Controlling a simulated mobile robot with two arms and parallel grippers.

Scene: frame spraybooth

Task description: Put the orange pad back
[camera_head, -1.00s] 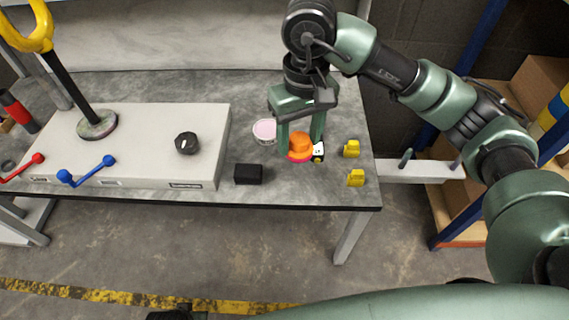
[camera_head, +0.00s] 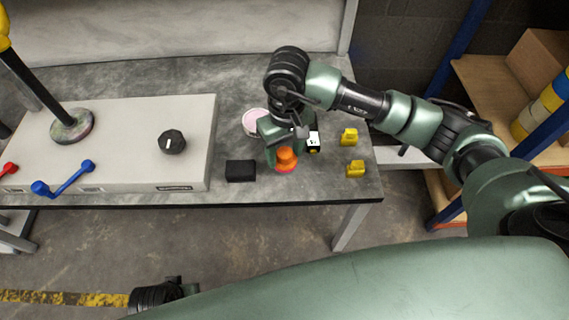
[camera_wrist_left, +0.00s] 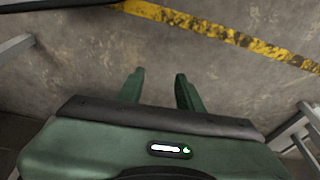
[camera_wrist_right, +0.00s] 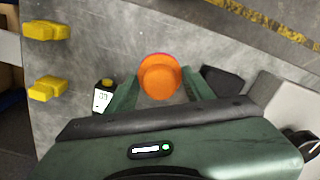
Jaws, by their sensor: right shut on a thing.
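The orange pad (camera_head: 286,158) is a round orange piece with a knob-like top and a reddish-pink rim below. It is at the right part of the grey table, between the fingers of my right gripper (camera_head: 278,152). In the right wrist view the orange pad (camera_wrist_right: 159,77) sits between the fingertips of my right gripper (camera_wrist_right: 160,85), which is shut on it. I cannot tell whether the pad touches the table. My left gripper (camera_wrist_left: 160,85) shows in the left wrist view with its fingers apart and nothing between them, above the floor.
A black block (camera_head: 240,171) lies left of the pad. Two yellow pieces (camera_head: 349,136) (camera_head: 355,169) stand to its right, and a small black-and-white device (camera_head: 313,142) is close beside it. A pink-topped round container (camera_head: 255,122) is behind. A white box with a black knob (camera_head: 172,142) fills the left side.

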